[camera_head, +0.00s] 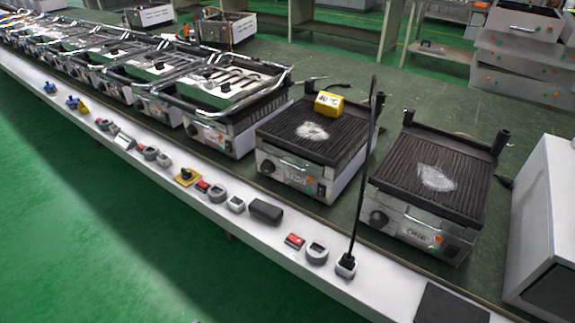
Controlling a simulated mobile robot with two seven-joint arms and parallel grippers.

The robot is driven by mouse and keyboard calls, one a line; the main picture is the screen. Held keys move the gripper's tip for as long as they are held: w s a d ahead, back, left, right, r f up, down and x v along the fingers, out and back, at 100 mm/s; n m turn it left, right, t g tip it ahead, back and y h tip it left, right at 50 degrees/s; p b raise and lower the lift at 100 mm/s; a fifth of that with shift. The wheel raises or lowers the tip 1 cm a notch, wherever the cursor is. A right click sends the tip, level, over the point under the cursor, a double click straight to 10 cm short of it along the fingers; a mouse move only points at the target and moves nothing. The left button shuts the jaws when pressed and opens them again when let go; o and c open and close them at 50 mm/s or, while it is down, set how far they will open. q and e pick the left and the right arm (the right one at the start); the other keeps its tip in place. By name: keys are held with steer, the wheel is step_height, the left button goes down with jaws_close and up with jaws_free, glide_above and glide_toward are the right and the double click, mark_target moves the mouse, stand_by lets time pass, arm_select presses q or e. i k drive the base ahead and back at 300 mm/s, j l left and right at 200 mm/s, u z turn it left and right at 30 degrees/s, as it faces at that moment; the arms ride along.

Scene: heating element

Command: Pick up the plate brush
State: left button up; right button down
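No object shows clear bristles, so I cannot tell for certain which one is the plate brush. A tall, thin black tool (359,208) stands nearly upright on the white ledge, its foot in a small grey holder (345,267). It widens into a flat dark end at the top, in front of the gap between two ribbed grills. A dark, rounded block (265,211) lies on the same ledge further left. Neither of my grippers is in view, and nothing in view is being held.
The white ledge (285,262) also carries a red item (294,241), a grey ring (317,252) and other small parts. Two ribbed grills, the left (310,132) with a yellow block (329,104) on top, stand behind it. A white box (545,215) stands at right.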

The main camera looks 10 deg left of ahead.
mark_target(270, 213)
steer(key=j+z, duration=0.1)
steer(key=z, duration=0.7)
steer(key=j+z, duration=0.75)
steer(key=k+j+z, duration=0.15)
steer(key=j, duration=0.15)
steer(key=k+j+z, duration=0.2)
steer(key=i+j, duration=0.1)
steer(key=j, duration=0.05)
